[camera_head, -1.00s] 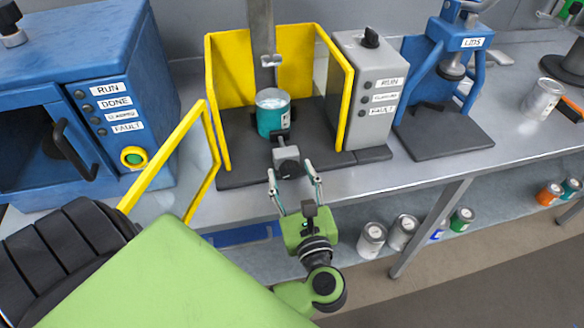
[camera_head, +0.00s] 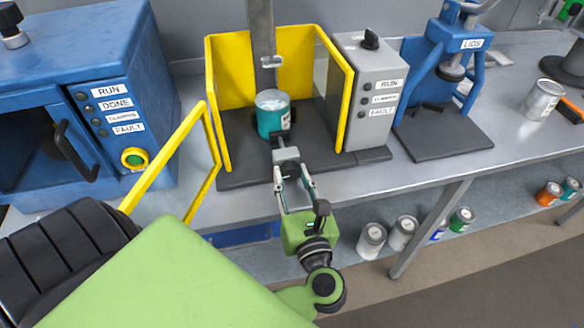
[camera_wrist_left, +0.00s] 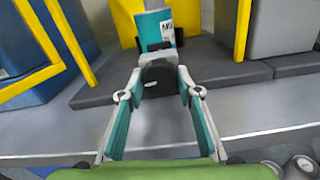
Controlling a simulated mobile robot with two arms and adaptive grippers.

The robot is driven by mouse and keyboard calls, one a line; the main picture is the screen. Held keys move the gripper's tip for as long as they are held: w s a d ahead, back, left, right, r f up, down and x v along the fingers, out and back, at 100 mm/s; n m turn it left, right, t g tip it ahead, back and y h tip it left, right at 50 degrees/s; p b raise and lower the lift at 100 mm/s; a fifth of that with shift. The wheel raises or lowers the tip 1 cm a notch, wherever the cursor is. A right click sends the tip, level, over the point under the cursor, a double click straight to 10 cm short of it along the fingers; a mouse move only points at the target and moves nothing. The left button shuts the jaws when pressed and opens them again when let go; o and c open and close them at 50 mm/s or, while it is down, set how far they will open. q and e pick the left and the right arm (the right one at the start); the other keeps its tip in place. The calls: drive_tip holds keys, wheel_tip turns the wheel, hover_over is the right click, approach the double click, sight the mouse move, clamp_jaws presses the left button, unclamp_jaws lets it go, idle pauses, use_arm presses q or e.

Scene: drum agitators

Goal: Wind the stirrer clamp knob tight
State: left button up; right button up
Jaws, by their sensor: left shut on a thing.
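The stirrer clamp knob (camera_wrist_left: 160,78) is a dark round knob on the front of a grey clamp block (camera_head: 286,156). My left gripper (camera_head: 291,173) has its two fingers closed in on the knob from both sides; the left wrist view shows the fingertips against it. A teal paint can (camera_head: 272,115) with a pale top stands upright right behind the clamp, on the dark stirrer base (camera_head: 237,150). It also shows in the left wrist view (camera_wrist_left: 153,27). My right gripper is not in view.
A yellow guard (camera_head: 232,75) surrounds the can at the back and sides, and its yellow-framed door (camera_head: 165,165) stands open at left. A grey control box (camera_head: 370,90) is at right, a blue oven (camera_head: 60,50) at left, and a blue lid press (camera_head: 446,90) further right.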

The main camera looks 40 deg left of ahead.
use_arm(q)
drive_tip(key=o, duration=1.1)
drive_tip(key=shift+o, duration=0.2)
drive_tip(key=v, duration=1.2)
